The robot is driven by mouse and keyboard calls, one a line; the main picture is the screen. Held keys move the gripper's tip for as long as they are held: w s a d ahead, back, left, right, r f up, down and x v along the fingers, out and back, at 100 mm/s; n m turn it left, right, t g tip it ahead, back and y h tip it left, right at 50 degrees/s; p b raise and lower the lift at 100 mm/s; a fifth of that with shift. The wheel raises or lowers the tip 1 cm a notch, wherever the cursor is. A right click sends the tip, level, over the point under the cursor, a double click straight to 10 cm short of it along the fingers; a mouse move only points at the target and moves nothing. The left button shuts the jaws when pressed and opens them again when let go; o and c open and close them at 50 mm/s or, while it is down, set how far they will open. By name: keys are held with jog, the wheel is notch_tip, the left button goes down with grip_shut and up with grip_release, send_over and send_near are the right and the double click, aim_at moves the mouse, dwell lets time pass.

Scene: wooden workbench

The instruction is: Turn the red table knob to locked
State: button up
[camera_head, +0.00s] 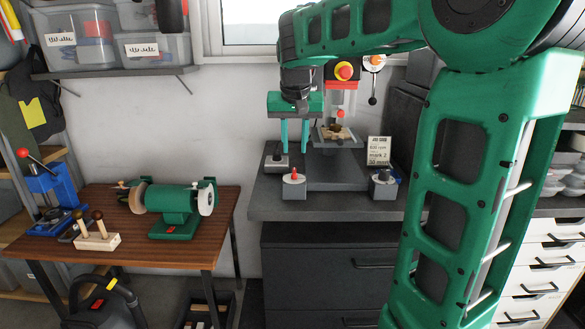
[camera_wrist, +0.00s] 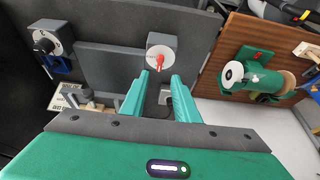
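The red table knob (camera_head: 294,175) sits on a white dial on top of a small grey box (camera_head: 294,190), near the front left of the grey workbench. In the wrist view the red knob (camera_wrist: 159,58) shows as a narrow pointer on its round white dial, just beyond the fingertips. Small lettering on the dial is too small to read. My gripper (camera_head: 294,150) is above and behind the box, its two teal fingers pointing down. In the wrist view the gripper (camera_wrist: 160,77) is open, with a clear gap and nothing between the fingers. The fingers look apart from the knob.
A second box with a dark knob (camera_head: 382,177) stands to the right; another small box (camera_head: 276,161) stands behind, left. A drill press base (camera_head: 330,176) and a printed sign (camera_head: 379,151) are close by. A wooden table (camera_head: 130,247) carries a green grinder (camera_head: 173,202).

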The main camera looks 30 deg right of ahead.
aim_at(294, 171)
jog(key=x, duration=0.9)
jog(key=shift+f, duration=0.1)
